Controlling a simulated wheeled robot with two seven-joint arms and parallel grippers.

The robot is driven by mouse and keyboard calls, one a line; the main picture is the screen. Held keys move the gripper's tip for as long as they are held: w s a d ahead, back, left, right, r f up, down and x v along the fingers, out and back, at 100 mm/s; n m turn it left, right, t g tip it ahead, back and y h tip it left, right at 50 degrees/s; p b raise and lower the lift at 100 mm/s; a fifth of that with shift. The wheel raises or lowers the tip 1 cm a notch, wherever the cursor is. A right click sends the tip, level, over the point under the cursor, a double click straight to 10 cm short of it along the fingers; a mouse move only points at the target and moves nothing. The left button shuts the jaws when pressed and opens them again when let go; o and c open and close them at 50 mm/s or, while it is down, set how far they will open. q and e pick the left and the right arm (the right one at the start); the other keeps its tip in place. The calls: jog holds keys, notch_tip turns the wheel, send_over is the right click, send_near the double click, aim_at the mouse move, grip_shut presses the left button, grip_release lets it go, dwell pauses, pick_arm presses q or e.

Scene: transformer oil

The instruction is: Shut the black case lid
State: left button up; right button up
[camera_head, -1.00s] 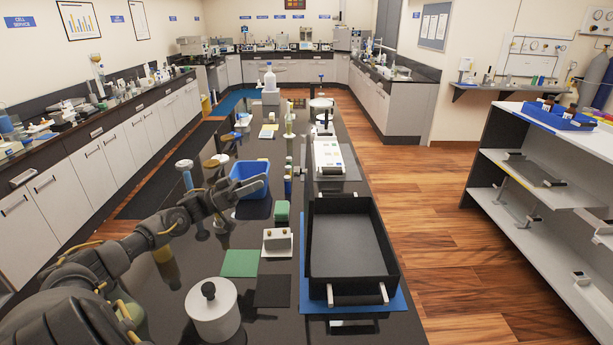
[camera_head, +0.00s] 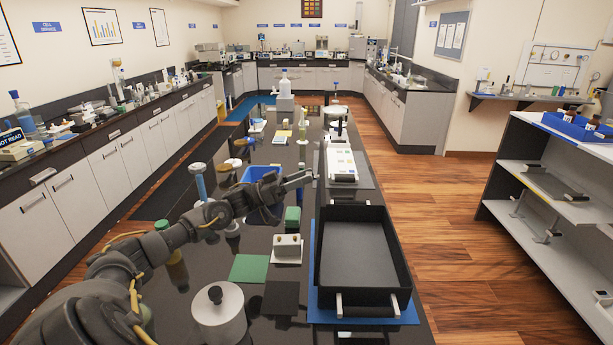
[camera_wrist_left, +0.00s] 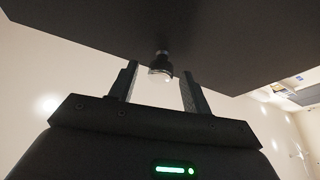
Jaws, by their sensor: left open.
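The black case (camera_head: 362,303) stands on a blue mat (camera_head: 408,313) on the dark bench, its tray open and empty, with handle posts at its front. A thin dark upright edge along its left side may be the lid (camera_head: 316,245), seen nearly edge-on. My left gripper (camera_head: 306,176) is open near the far left corner of the case. In the left wrist view, a dark flat panel (camera_wrist_left: 215,40) spans the top. A small dark knob with a shiny tip (camera_wrist_left: 160,66) shows between the open fingers (camera_wrist_left: 160,85); contact cannot be told. My right gripper is out of view.
Left of the case are a white block (camera_head: 287,248), a green block (camera_head: 292,218), a green pad (camera_head: 249,268), a dark pad (camera_head: 281,298) and a white lidded pot (camera_head: 219,312). A blue bin (camera_head: 262,174) is partly behind my arm. A white tray (camera_head: 341,165) lies beyond the case.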

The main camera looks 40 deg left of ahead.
pick_arm(q)
jog(key=shift+w+d+r, duration=0.2)
jog(key=shift+w+d, duration=0.2)
jog(key=shift+d, duration=0.05)
grip_shut()
